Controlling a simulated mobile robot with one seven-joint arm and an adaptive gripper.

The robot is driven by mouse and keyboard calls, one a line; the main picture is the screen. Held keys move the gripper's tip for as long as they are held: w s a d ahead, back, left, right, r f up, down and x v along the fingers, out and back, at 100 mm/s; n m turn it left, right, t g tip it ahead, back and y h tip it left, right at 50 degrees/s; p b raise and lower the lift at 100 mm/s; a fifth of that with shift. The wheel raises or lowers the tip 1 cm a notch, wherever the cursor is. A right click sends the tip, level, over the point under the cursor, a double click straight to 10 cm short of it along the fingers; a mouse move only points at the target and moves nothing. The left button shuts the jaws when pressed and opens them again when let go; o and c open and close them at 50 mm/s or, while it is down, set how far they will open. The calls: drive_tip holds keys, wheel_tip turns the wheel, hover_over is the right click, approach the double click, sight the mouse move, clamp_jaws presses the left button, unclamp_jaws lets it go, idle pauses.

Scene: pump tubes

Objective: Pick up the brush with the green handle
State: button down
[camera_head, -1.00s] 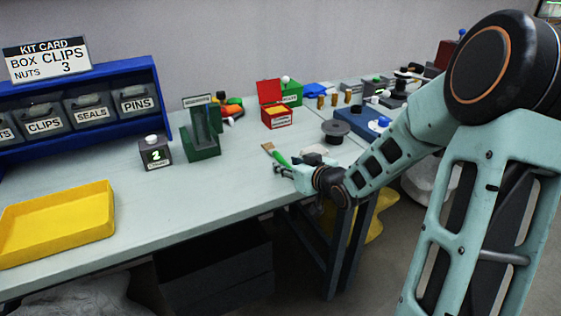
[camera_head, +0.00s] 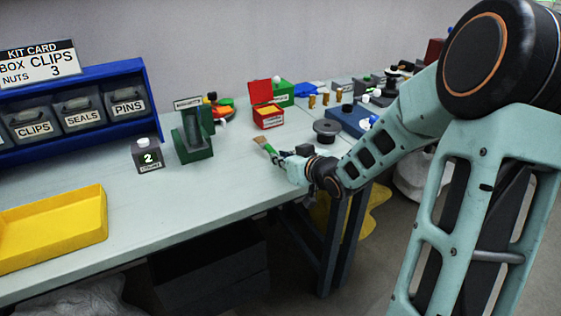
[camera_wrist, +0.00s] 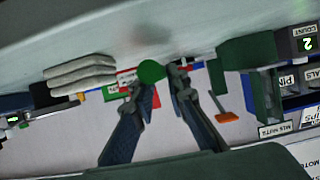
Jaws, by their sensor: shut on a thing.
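The brush with the green handle (camera_head: 271,149) shows in the head view near the table's right front edge, its tan bristles pointing up and left. My gripper (camera_head: 279,159) is shut on the handle and appears to hold the brush above the table top. In the wrist view, the round green end of the brush (camera_wrist: 151,72) sits between the two dark fingers of my gripper (camera_wrist: 163,80). The bristles cannot be made out in the wrist view.
A black round disc (camera_head: 327,130) and a blue block (camera_head: 352,120) lie beyond my gripper. A red box (camera_head: 268,118), a green stand (camera_head: 193,140), a box marked 2 (camera_head: 147,155) and a yellow tray (camera_head: 55,235) stand leftward. The table middle is clear.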

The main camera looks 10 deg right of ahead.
drive_tip(key=s+r+p, duration=0.1)
drive_tip(key=r, duration=0.1)
drive_tip(key=s+d+r+p, duration=0.1)
drive_tip(key=r, duration=0.1)
drive_tip(key=s+d+r+p, duration=0.1)
drive_tip(key=s+r, duration=0.1)
drive_tip(key=shift+s+r+p, duration=0.1)
drive_tip(key=shift+r+p, duration=0.25)
drive_tip(key=shift+r, duration=0.05)
drive_tip(key=p+v, duration=0.1)
drive_tip(key=v, duration=0.9)
drive_tip(key=shift+d+f, duration=0.15)
idle(0.4)
